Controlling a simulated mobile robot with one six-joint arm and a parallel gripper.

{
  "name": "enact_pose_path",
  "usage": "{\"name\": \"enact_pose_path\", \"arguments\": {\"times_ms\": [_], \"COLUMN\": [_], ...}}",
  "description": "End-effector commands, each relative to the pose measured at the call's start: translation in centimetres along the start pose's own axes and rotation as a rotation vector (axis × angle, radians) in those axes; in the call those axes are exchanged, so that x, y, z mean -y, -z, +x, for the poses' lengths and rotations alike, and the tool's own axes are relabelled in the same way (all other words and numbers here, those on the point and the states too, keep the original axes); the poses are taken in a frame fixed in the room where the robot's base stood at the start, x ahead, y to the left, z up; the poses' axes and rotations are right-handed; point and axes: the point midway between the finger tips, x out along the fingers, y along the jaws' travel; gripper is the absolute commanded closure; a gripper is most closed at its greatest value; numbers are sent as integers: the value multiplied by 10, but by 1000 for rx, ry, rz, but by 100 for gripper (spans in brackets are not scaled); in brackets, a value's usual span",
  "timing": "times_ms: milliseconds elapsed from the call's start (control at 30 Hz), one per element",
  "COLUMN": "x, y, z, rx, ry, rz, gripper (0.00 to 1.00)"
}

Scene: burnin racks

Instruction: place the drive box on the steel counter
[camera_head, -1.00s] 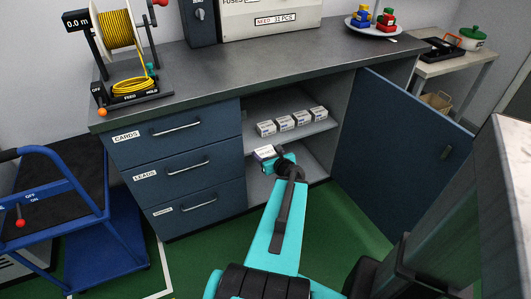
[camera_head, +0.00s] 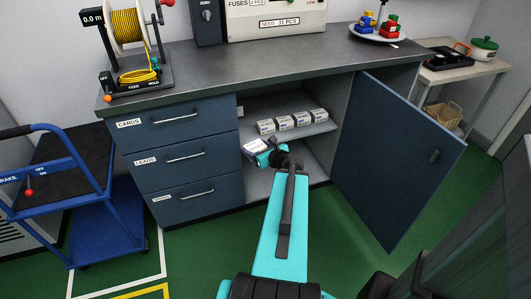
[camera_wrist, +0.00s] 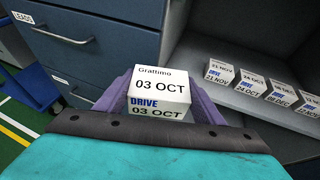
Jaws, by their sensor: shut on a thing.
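The drive box (camera_wrist: 160,92) is white and labelled "Grattimo 03 OCT DRIVE" in the wrist view. My gripper (camera_wrist: 160,105) is shut on it, with purple finger pads on both sides. In the head view my gripper (camera_head: 264,152) holds the box (camera_head: 255,147) in front of the open cupboard, beside the drawers and below the counter top. The steel counter (camera_head: 270,62) has a grey top, with bare surface in its middle.
Several similar dated boxes (camera_head: 291,122) stand in a row on the cupboard shelf. The blue cupboard door (camera_head: 395,160) hangs open at the right. A cable reel stand (camera_head: 130,75), a fuse cabinet (camera_head: 275,20) and a plate of blocks (camera_head: 380,34) stand on the counter. A blue cart (camera_head: 75,205) is at the left.

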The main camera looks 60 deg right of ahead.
Motion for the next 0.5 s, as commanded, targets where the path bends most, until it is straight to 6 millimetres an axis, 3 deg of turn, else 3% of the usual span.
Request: {"name": "enact_pose_path", "arguments": {"times_ms": [167,500], "x": [-45,-168], "y": [-29,-93], "z": [17,40], "rx": [3,0], "ry": [-99,-356], "rz": [-41,-145], "gripper": [63,63]}}
